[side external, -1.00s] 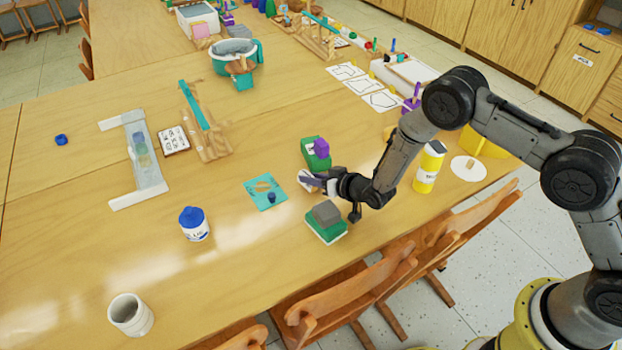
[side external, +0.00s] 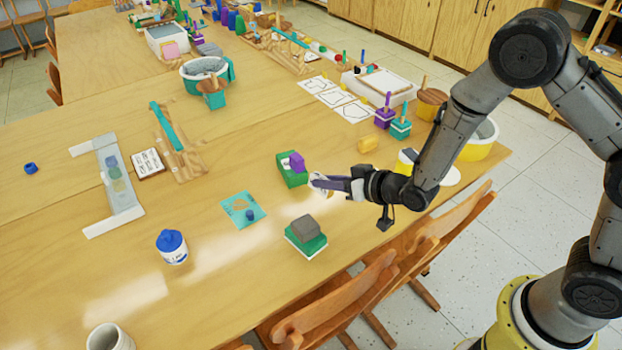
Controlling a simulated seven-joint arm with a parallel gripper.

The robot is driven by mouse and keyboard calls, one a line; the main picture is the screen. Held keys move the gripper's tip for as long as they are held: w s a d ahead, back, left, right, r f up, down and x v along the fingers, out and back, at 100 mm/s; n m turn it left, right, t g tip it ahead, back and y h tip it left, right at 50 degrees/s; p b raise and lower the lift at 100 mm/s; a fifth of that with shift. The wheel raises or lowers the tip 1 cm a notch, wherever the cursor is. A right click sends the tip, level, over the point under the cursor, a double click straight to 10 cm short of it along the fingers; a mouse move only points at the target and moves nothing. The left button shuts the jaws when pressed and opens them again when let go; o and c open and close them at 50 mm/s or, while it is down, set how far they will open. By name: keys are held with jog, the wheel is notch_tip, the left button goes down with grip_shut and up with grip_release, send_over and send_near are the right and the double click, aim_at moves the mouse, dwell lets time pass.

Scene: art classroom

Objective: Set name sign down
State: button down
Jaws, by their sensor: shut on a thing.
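My gripper (side external: 322,183) is at the centre of the side view, pointing left, with its dark fingers shut on a small whitish thing (side external: 317,179). I take this to be the name sign; it is small and partly covered by the fingers, and no lettering can be read. It is just right of a green block with a purple piece (side external: 292,170) on the table (side external: 215,285). I cannot tell whether the held thing touches the table or that block.
A green and white block with a grey top (side external: 306,238) stands nearer the front edge. A teal card (side external: 243,211) and a blue-lidded jar (side external: 172,247) lie to the left. Chairs (side external: 345,305) line the front edge.

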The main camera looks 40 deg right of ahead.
jog(key=shift+v, duration=1.05)
jog(key=shift+f, duration=0.1)
